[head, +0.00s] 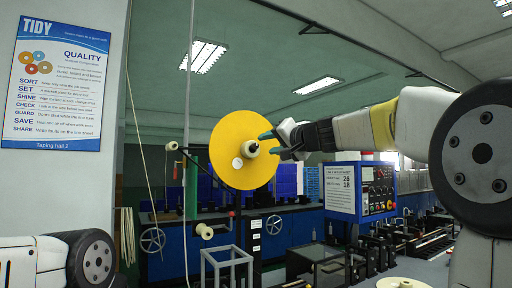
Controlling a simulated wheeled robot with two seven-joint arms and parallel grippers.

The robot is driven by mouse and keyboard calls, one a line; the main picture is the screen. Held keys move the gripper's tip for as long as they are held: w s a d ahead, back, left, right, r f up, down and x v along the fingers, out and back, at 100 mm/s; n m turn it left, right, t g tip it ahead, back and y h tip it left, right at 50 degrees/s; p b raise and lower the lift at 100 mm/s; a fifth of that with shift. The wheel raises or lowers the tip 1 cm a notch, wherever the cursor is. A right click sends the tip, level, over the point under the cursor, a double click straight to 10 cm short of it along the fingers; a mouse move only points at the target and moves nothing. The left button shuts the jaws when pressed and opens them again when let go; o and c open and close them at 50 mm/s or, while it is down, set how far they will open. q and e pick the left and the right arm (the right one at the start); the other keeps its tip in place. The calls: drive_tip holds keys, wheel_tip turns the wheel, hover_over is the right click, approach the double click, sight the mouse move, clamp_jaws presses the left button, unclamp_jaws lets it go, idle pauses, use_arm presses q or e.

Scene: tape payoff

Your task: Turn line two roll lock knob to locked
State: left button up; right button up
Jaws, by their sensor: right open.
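A large yellow roll (228,142) hangs upright on a stand in the middle of the head view. A round white spot (237,162) shows on the roll's face beside the knob. My right gripper (271,144) is open, its dark green fingers pointing left at the knob's right side. The fingers look close to the knob; contact cannot be told. My left gripper is out of view; only part of that arm shows at lower left.
A blue-framed control panel (342,189) stands right of the roll. A smaller cream spool (205,231) and a grey metal frame (226,262) are below it. Blue cabinets (287,231) with handwheels stand behind. A thin cord runs down left of the roll.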

sight(257, 146)
drive_tip(key=x, duration=0.6)
drive_tip(key=shift+w+a, duration=0.15)
drive_tip(key=shift+w, duration=0.15)
clamp_jaws()
